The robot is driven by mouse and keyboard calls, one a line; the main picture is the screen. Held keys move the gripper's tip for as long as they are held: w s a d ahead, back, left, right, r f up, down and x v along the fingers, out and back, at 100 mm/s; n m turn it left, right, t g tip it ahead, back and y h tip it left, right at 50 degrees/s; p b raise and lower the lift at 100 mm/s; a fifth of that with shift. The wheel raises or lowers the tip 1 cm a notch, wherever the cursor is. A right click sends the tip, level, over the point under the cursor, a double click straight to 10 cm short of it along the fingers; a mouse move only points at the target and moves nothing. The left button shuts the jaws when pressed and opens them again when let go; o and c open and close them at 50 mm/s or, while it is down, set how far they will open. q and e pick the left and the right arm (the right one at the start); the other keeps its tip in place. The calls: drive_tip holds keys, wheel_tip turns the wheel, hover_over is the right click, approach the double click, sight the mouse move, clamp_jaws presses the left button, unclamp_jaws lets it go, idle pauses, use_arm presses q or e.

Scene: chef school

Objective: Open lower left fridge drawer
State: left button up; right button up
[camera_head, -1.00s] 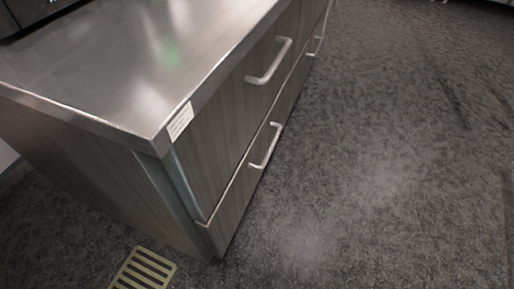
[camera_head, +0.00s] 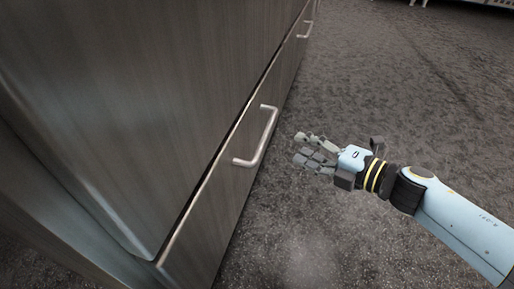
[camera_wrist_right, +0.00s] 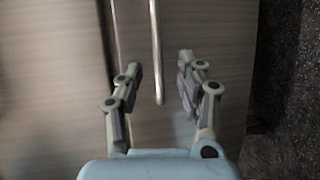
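The lower left drawer (camera_head: 212,212) has a grey wood-grain front and looks shut. Its silver bar handle (camera_head: 262,140) stands out from the front near the top edge. My right gripper (camera_head: 303,148) is just to the right of the handle, with its fingers pointing at it. In the right wrist view the gripper (camera_wrist_right: 159,78) is open, and the handle (camera_wrist_right: 157,60) shows between its two fingers. The gripper looks apart from the handle in the head view. My left gripper is not in view.
The large upper drawer front (camera_head: 150,90) lies directly above the lower drawer. Another handle (camera_head: 306,30) is farther along the cabinet. Dark speckled floor (camera_head: 380,90) is clear to the right of the cabinet.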

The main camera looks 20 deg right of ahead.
sight(267, 131)
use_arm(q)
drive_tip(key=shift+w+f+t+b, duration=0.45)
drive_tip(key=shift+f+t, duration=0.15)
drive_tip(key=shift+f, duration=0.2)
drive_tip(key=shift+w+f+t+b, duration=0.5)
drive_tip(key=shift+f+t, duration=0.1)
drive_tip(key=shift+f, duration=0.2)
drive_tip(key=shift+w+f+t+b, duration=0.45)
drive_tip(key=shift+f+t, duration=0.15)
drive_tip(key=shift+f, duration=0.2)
use_arm(e)
drive_tip(key=shift+n, duration=0.3)
drive_tip(key=shift+x, duration=5.5)
drive_tip(key=shift+s+a+r, duration=0.1)
drive_tip(key=shift+a+r, duration=0.1)
clamp_jaws()
